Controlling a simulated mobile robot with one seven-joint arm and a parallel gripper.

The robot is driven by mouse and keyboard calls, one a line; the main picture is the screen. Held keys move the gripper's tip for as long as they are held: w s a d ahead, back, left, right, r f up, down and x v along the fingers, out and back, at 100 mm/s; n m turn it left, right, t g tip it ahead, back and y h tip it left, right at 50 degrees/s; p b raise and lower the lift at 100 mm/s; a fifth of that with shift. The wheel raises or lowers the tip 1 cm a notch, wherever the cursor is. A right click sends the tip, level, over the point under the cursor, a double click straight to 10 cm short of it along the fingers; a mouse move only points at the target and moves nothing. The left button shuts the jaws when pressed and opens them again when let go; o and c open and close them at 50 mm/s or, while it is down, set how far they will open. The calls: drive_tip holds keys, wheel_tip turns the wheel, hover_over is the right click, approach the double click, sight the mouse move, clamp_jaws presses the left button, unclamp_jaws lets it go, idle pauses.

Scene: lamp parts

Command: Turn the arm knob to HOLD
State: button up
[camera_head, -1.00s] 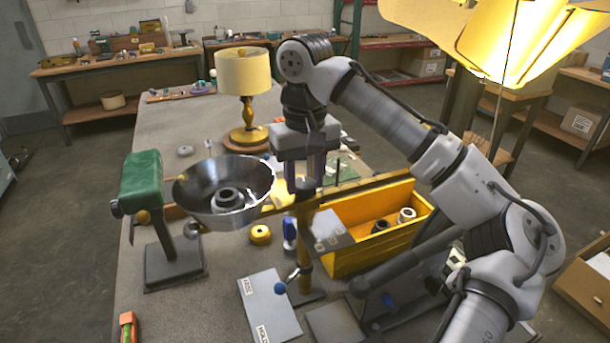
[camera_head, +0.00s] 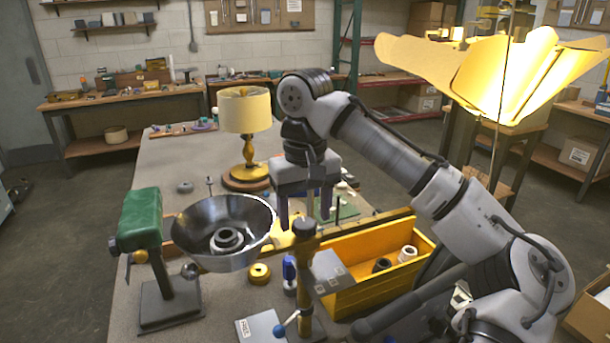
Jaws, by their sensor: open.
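A brass post (camera_head: 304,273) stands at the front middle of the bench, with a dark round knob (camera_head: 304,228) on its top. A short lever with a blue ball (camera_head: 279,331) sticks out low on the post's left side. A grey plate (camera_head: 262,325) left of its foot shows the word FREE; its lower part is cut off by the frame's edge. My gripper (camera_head: 304,215) points down with its fingers apart, its tips close to the dark knob and just above it in the picture. I see nothing held. Whether a finger touches the knob, I cannot tell.
A metal bowl-shaped shade (camera_head: 222,235) is close on the left, beside a green-headed stand (camera_head: 140,222). A yellow bin (camera_head: 365,292) with rings is right of the post, below my arm. A glowing shade (camera_head: 500,75) hangs at upper right.

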sight(305, 223)
wheel_tip(305, 223, up, 13)
drive_tip(key=shift+f, duration=0.15)
drive_tip(key=shift+s+f, duration=0.1)
idle(0.5)
